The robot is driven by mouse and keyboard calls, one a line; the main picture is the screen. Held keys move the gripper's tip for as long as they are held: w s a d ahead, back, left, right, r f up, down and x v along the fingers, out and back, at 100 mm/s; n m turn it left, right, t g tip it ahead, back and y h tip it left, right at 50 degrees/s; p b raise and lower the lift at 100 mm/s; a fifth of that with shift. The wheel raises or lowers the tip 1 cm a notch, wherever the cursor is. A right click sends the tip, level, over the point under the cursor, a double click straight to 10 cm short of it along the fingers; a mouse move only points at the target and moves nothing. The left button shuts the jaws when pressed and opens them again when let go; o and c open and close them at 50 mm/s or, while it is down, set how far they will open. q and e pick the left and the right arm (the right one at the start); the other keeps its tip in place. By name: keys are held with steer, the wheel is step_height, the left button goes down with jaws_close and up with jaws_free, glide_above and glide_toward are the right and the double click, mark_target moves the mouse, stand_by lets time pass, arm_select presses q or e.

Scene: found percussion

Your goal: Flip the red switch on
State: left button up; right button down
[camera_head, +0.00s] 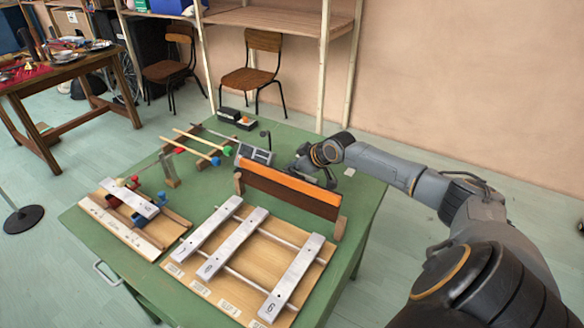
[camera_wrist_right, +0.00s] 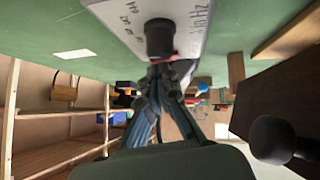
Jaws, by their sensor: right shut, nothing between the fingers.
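A small grey device (camera_head: 255,155) with dark panels stands on the green table behind the orange-edged board. In the right wrist view, a pale panel (camera_wrist_right: 188,20) with printed marks carries a black knob (camera_wrist_right: 159,38). A small red piece (camera_wrist_right: 166,58), possibly the red switch, shows at the knob's lower edge, beside my fingertips. My right gripper (camera_wrist_right: 160,75) is shut and empty, its tips close to that red piece; I cannot tell whether they touch it. In the head view my right gripper (camera_head: 303,162) is just right of the device, partly behind the board. My left gripper is out of view.
The upright orange-edged board (camera_head: 285,190) stands in front of my right gripper. A xylophone frame (camera_head: 232,268) with pale bars fills the table's front. Mallets (camera_head: 195,146) lie to the left. Dark boxes (camera_head: 238,118) stand behind.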

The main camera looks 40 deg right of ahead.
stand_by(0.3)
steer(key=shift+d+f+y+b, duration=0.2)
steer(key=shift+f+y+b, duration=0.1)
steer(key=shift+f+b, duration=0.2)
steer(key=shift+r, duration=0.2)
steer(key=shift+f, duration=0.1)
steer(key=shift+a, duration=0.1)
